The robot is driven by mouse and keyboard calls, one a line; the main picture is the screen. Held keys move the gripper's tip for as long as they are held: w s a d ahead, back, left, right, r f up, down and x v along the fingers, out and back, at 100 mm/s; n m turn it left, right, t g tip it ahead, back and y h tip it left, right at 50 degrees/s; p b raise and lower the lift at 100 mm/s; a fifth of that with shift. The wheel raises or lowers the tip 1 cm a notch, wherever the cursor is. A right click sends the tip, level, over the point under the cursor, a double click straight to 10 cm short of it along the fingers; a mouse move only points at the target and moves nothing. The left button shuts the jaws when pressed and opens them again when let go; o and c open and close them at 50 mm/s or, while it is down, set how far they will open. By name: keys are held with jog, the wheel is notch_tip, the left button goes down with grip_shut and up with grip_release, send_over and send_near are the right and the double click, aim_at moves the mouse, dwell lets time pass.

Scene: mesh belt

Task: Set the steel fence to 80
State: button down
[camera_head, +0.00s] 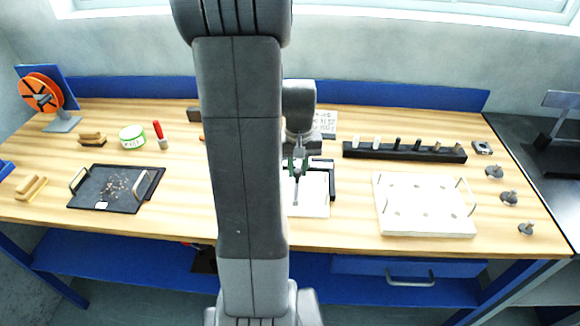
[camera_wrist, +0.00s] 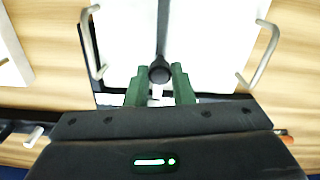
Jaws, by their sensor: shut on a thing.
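A white board with a dark frame (camera_head: 312,208) lies near the middle of the bench, partly hidden by my arm. In the wrist view a grey steel bar, seemingly the fence (camera_wrist: 163,30), runs along the middle of the white board (camera_wrist: 195,45). A round black knob (camera_wrist: 159,70) sits at the bar's near end. My gripper (camera_head: 299,165) is over the board, and its green fingers (camera_wrist: 159,80) are shut on the knob in the wrist view. No scale marks or numbers are readable.
Metal handles (camera_wrist: 92,45) (camera_wrist: 262,50) stand on both sides of the board. A dark tray (camera_head: 85,203) lies left, and a white plate with handles (camera_head: 425,222) lies right. A black rack (camera_head: 400,152) stands behind that plate. Several knobs (camera_head: 509,198) lie far right.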

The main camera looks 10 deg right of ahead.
jog(key=shift+s+d, duration=0.2)
jog(key=shift+d, duration=0.45)
jog(key=c, duration=1.3)
grip_release()
jog(key=shift+o, duration=0.2)
notch_tip(320, 180, up, 14)
jog(key=shift+f, duration=0.1)
